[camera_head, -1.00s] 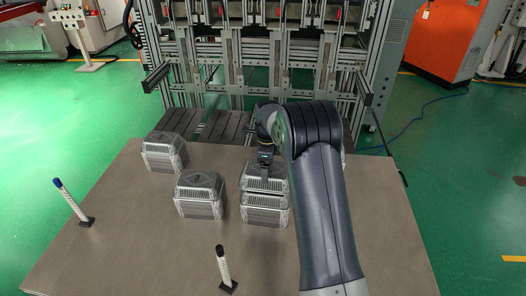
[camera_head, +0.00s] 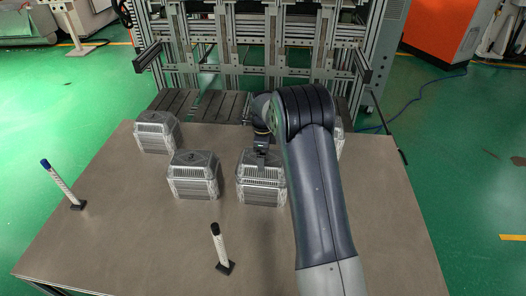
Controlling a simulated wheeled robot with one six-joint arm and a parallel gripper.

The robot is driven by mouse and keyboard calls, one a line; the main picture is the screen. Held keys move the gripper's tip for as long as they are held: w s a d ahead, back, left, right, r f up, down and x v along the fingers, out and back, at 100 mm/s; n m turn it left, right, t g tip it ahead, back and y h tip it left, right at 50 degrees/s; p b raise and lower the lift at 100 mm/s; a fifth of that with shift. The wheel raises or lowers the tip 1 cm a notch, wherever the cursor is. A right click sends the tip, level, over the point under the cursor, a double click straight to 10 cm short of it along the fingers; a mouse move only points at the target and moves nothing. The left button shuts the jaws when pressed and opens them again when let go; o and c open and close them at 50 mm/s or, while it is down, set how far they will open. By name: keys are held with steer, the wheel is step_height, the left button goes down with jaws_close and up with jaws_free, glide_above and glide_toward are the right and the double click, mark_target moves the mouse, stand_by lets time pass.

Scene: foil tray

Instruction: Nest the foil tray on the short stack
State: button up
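The foil tray (camera_head: 246,160) is silvery and upside down, at the top of the stack of foil trays (camera_head: 262,194) left of my arm. It sits down on the stack with no clear gap between them. My gripper (camera_head: 261,163) is at the top of this tray. Its fingers are small and dark here, and I cannot see whether they are open or shut. My arm comes in from the lower right and covers the area right of the stack.
Another foil stack (camera_head: 194,180) stands close on the left, and one more (camera_head: 156,134) at the back left. Part of another (camera_head: 339,145) shows behind my arm. A blue-tipped post (camera_head: 61,183) and a black-tipped post (camera_head: 220,248) stand on the table (camera_head: 120,235). The front is mostly clear.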

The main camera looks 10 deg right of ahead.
steer(key=shift+f, duration=0.8)
steer(key=o, duration=0.7)
step_height(320, 180, up, 11)
steer(key=shift+f, duration=0.1)
step_height(320, 180, down, 11)
steer(key=shift+r, duration=0.2)
steer(key=shift+r+p, duration=0.7)
steer(key=shift+r, duration=1)
